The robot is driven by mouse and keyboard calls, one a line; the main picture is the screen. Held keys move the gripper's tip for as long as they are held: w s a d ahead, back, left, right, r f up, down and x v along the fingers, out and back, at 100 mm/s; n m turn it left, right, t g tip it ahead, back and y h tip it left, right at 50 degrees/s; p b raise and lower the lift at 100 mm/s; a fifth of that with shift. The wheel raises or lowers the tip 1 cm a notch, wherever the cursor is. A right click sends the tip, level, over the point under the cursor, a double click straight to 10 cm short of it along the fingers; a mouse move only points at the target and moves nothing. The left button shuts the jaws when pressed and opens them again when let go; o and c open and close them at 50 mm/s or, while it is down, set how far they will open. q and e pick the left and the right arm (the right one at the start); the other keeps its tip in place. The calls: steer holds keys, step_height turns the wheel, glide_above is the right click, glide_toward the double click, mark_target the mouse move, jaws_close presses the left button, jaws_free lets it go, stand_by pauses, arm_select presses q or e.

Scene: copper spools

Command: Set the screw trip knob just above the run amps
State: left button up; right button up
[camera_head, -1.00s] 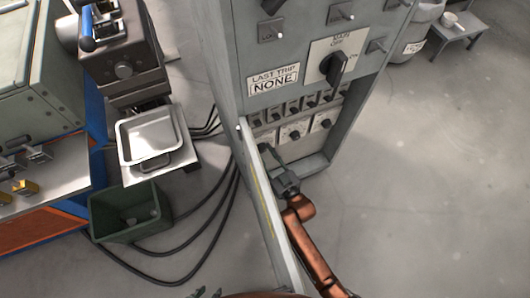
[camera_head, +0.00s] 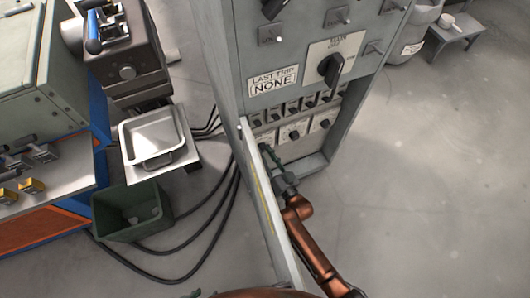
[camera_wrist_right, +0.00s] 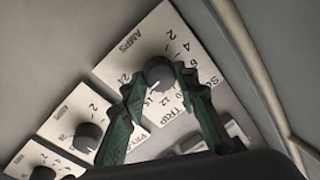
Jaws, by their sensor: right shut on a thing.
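The screw trip knob (camera_wrist_right: 158,72) is a round dark knob on a white dial plate (camera_wrist_right: 118,72) marked AMPS and TRIP, with numbers around it. My right gripper (camera_wrist_right: 158,78) has its two green fingers shut on the knob, one on each side. A light pointer mark shows at the knob's lower left edge, near what looks like 16; the exact reading is unclear. In the head view, my right gripper (camera_head: 270,155) reaches into the cabinet's lower recess behind the open door. Only a small tip of my left gripper (camera_head: 196,294) shows at the bottom edge.
The open cabinet door (camera_head: 262,195) stands close left of my right arm. Two more dials (camera_wrist_right: 87,137) (camera_wrist_right: 42,173) sit beside the held one. The cabinet (camera_head: 225,80) has a LAST TRIP NONE sign (camera_head: 273,80) and a main switch (camera_head: 330,68).

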stand_by(0.5)
steer(key=o, duration=1.1)
steer(key=shift+o, duration=0.2)
steer(key=shift+s+d, duration=0.1)
steer(key=shift+s, duration=0.05)
steer(key=shift+s+d+f, duration=0.15)
steer(key=shift+s+d, duration=0.05)
steer(key=shift+s, duration=0.1)
steer(key=v, duration=1.1)
